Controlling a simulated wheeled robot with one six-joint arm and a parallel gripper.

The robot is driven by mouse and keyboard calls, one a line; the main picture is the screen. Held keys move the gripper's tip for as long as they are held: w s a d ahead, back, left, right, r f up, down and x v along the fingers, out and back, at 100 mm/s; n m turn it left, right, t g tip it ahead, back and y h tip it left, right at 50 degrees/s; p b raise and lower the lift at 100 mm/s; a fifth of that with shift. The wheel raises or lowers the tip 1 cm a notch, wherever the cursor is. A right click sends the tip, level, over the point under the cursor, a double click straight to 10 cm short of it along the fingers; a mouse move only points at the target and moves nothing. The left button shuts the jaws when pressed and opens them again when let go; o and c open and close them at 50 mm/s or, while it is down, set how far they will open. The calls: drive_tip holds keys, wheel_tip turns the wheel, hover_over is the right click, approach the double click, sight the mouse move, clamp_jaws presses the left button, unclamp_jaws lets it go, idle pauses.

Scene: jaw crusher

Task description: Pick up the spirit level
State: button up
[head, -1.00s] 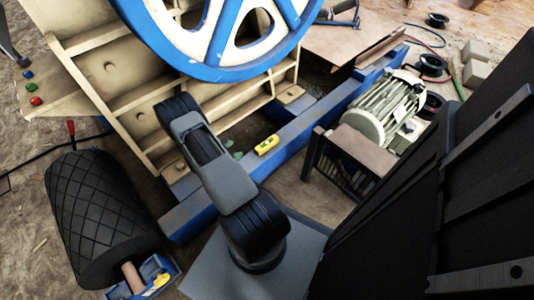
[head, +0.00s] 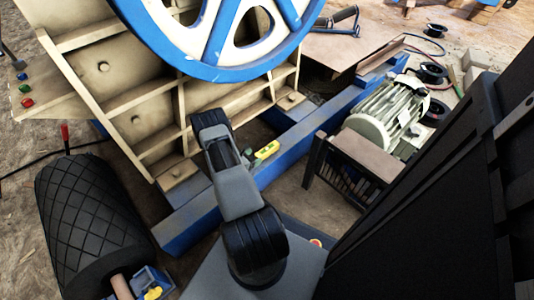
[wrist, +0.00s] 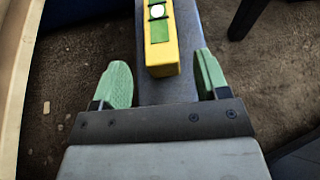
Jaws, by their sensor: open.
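The spirit level (head: 267,150) is a short yellow bar with green vials. It lies on the blue beam of the crusher frame (head: 300,139). My gripper (wrist: 164,78) is open, with one green finger on each side of the level's near end. Neither finger appears to touch it. In the head view my arm hides most of the gripper, beside the level's left end.
The cream crusher body with its blue-rimmed flywheel (head: 143,50) stands behind and left of the level. A motor (head: 385,114) and a brown-topped stand (head: 353,152) are to the right. A black patterned roller (head: 88,222) lies at the lower left.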

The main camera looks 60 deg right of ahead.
sight(257, 156)
drive_tip(key=b+x, duration=0.1)
drive_tip(key=x, duration=0.3)
drive_tip(key=shift+f, duration=0.1)
drive_tip(key=shift+c, duration=0.5)
drive_tip(key=c, duration=1)
